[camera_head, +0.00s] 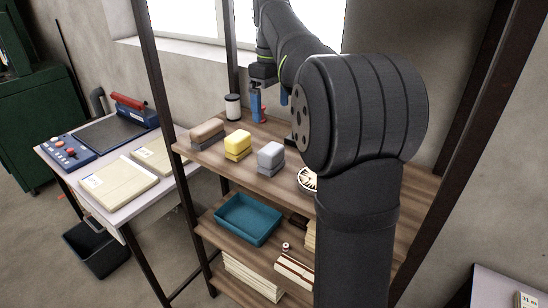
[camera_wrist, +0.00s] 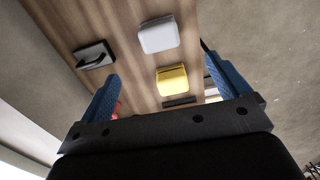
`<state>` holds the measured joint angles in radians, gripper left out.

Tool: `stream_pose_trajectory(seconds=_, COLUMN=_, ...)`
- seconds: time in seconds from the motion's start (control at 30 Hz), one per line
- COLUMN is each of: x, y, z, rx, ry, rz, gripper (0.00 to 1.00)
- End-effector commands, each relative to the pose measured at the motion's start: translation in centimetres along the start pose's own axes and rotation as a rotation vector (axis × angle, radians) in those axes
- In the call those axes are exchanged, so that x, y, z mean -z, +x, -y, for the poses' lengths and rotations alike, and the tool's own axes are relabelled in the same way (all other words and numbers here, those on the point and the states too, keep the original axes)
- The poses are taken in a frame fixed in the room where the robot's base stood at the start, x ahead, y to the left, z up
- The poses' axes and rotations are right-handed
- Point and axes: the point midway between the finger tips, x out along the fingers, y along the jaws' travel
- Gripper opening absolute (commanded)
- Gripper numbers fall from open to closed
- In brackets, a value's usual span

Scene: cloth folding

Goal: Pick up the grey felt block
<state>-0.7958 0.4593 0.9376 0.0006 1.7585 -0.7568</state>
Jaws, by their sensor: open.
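The grey felt block (camera_head: 271,157) sits on the upper wooden shelf, right of a yellow block, and looks light grey on top. In the wrist view, the grey block (camera_wrist: 158,36) is at the top middle, beyond the yellow block. My gripper (camera_head: 270,108) is above the back part of the shelf, behind the blocks. In the wrist view, my gripper (camera_wrist: 161,70) is open, its blue fingers wide apart with nothing held. The grey block is apart from the fingers.
The yellow block (camera_head: 238,145) and a brown block (camera_head: 207,133) stand left of the grey one. A white spool (camera_head: 233,107) with a dark top stands behind them. A cream wheel (camera_head: 307,178) lies to the right. A dark handled item (camera_wrist: 95,54) shows in the wrist view.

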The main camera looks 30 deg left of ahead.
Motion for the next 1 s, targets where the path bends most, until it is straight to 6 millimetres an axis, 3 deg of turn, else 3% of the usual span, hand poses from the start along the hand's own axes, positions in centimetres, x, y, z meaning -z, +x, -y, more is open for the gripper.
stream_pose_trajectory(seconds=0.17, x=0.8, y=0.7, z=-0.1, rx=-0.009, ry=-0.021, rz=-0.008, gripper=0.94)
stream_pose_trajectory(seconds=0.6, x=0.8, y=9.8, z=-0.2, rx=-0.007, ry=-0.019, rz=-0.007, gripper=0.94)
stream_pose_trajectory(seconds=1.0, x=0.5, y=13.7, z=-0.2, rx=-0.008, ry=-0.018, rz=-0.007, gripper=0.94)
